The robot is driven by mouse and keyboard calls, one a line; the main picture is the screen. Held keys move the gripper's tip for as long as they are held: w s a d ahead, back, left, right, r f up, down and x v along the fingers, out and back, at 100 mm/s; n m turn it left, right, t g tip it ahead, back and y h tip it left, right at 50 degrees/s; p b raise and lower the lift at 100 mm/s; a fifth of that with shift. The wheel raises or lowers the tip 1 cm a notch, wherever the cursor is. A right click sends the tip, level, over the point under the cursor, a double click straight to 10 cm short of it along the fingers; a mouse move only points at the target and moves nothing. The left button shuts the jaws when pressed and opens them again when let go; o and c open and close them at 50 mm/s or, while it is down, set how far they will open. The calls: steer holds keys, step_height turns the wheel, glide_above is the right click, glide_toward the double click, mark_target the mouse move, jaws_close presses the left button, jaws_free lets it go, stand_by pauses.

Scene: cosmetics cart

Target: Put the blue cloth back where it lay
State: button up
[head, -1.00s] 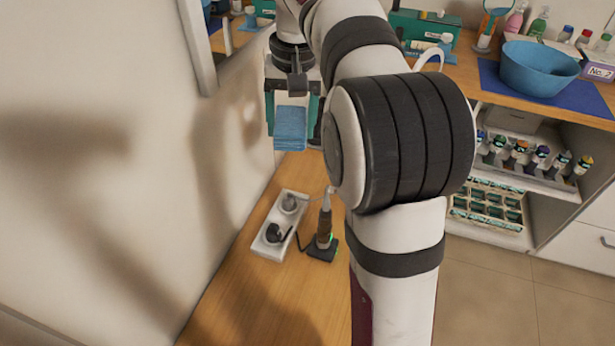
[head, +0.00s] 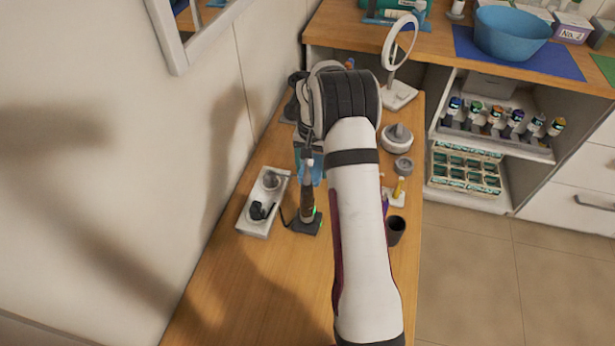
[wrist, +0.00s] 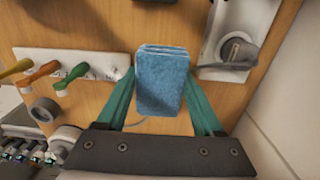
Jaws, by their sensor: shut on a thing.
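The blue cloth (wrist: 162,80) is a folded, thick pad. In the wrist view it sits between the two green fingers of my gripper (wrist: 160,95), which is shut on it. Wooden table top shows around it; I cannot tell whether the cloth touches the table. In the head view, only a small part of the cloth (head: 317,172) shows beside my arm, behind an upright dark tool (head: 307,204) on a black base with a green light. My arm hides most of the gripper there.
A white tray (head: 245,226) with dark round items stands left of the upright tool. A white holder (wrist: 85,67) with coloured handles and a grey ring (wrist: 44,110) lie left in the wrist view. A mirror (head: 398,42) and dark cup (head: 396,229) stand nearby. The front table is clear.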

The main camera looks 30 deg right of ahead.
steer(key=f, duration=0.3)
steer(key=w+f, duration=0.1)
steer(key=shift+a+f, duration=0.35)
steer(key=shift+a, duration=0.05)
steer(key=o, duration=0.9)
steer(key=shift+f, duration=0.1)
step_height(320, 180, up, 12)
steer(key=shift+r, duration=0.15)
